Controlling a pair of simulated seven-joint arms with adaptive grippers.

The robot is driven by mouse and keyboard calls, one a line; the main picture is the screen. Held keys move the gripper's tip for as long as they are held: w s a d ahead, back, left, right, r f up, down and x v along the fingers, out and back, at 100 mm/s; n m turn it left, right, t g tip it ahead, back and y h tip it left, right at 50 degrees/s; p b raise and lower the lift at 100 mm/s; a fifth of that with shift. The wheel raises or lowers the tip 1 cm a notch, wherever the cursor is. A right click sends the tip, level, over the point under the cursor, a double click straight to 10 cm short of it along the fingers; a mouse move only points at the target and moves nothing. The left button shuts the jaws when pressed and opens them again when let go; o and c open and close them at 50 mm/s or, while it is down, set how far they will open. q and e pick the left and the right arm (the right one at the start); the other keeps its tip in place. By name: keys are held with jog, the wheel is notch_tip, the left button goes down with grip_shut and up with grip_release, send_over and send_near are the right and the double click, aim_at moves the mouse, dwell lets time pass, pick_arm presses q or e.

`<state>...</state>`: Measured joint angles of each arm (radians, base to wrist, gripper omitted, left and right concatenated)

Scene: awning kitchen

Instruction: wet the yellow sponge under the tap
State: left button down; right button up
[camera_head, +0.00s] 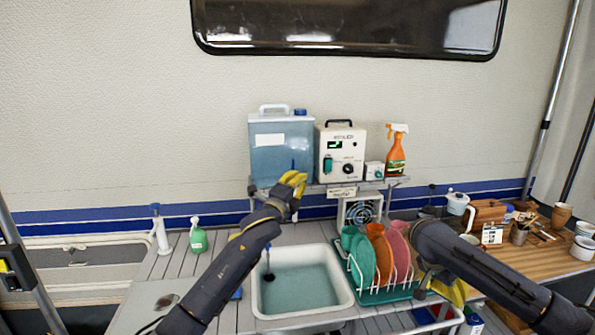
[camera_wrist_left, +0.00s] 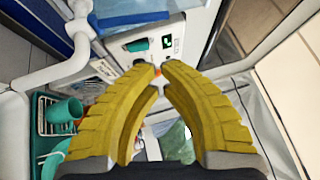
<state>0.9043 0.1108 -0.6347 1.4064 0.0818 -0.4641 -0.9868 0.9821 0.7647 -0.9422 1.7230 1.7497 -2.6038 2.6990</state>
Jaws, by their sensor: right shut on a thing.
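My left gripper (camera_head: 293,182) is raised behind the sink, in front of the shelf with the water tank. In the left wrist view its yellow fingertips (camera_wrist_left: 160,75) come together, with no held object visible. My right gripper (camera_head: 452,291) points down to the right of the dish rack, near the counter's front edge. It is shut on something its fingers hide. The yellow sponge cannot be made out for certain; a small yellowish patch (camera_head: 235,237) shows beside the left arm. The tap is not clear in the head view. The sink (camera_head: 305,279) has a blue-green inside.
A dish rack (camera_head: 385,294) with coloured plates stands right of the sink. The blue water tank (camera_head: 281,148), a white control box (camera_head: 340,152) and an orange spray bottle (camera_head: 396,155) stand on the shelf. A green soap bottle (camera_head: 198,238) stands left. Cups and jars crowd the right.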

pick_arm(q)
jog(key=shift+w+a+r, duration=0.1)
jog(key=shift+w+r, duration=0.1)
jog(key=shift+w, duration=0.75)
jog(key=shift+w+r, duration=0.25)
jog(key=shift+w, duration=0.7)
jog(key=shift+w+a+r, duration=0.1)
jog(key=shift+w+r, duration=0.1)
jog(key=shift+w, duration=0.75)
jog(key=shift+w+a+r, duration=0.1)
jog(key=shift+w+r, duration=0.15)
jog(key=shift+w, duration=0.25)
jog(key=shift+w+a+r, duration=0.1)
jog(key=shift+w+r, duration=0.15)
jog(key=shift+w, duration=0.2)
jog(key=shift+d, duration=0.1)
